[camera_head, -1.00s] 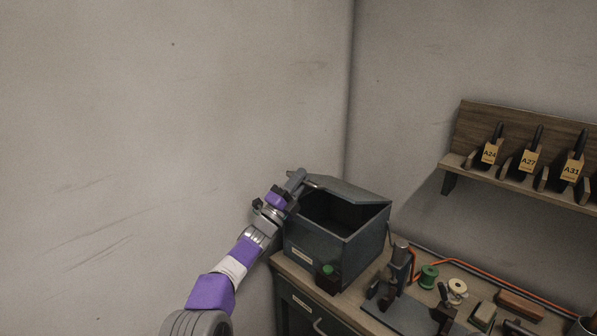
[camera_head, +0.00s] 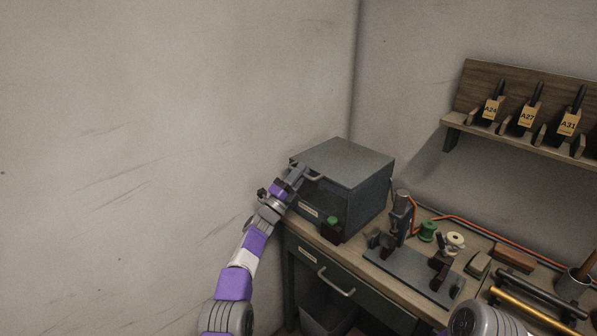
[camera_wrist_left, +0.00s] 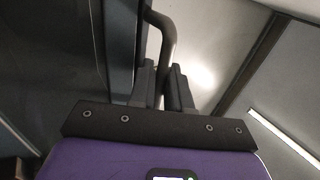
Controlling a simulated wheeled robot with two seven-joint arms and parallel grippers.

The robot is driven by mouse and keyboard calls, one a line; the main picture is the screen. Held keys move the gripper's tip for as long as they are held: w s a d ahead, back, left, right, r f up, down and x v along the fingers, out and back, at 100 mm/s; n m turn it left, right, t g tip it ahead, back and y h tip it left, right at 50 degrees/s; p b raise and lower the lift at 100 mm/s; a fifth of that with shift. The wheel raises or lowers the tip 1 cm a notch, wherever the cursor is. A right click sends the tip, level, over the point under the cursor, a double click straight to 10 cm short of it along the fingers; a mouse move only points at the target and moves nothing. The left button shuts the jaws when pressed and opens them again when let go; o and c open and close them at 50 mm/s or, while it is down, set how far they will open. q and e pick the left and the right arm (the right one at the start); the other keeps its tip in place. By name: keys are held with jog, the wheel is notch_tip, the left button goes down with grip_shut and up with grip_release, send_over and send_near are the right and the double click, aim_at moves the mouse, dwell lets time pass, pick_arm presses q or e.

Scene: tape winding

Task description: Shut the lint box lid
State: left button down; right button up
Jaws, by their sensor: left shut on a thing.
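The lint box (camera_head: 350,207) is a dark grey-green box on the left end of the bench. Its flat lid (camera_head: 345,160) lies low and nearly level over the top; whether it fully meets the rim is hard to tell, as the front edge is dark and partly hidden. My left gripper (camera_head: 303,174) is at the lid's front left, shut on the lid handle (camera_head: 316,177). In the left wrist view the bent dark handle bar (camera_wrist_left: 165,35) runs between the two fingers (camera_wrist_left: 162,85). My right gripper is out of view.
A small dark block with a green top (camera_head: 331,228) stands before the box. To the right are a winding fixture (camera_head: 415,275), a green spool (camera_head: 427,231), a cream spool (camera_head: 454,241) and an orange cable. The drawer (camera_head: 340,287) below is shut.

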pick_arm(q)
jog(key=shift+d+f, duration=0.1)
jog(key=shift+f, duration=0.25)
jog(key=c, duration=1.2)
grip_release()
jog(key=shift+c, duration=0.2)
jog(key=shift+f, duration=0.1)
jog(key=shift+a+f, duration=0.15)
jog(key=shift+a, duration=0.05)
jog(key=v, duration=0.7)
jog(key=shift+s+r, duration=0.25)
jog(key=shift+r, duration=0.1)
jog(key=shift+a, duration=0.1)
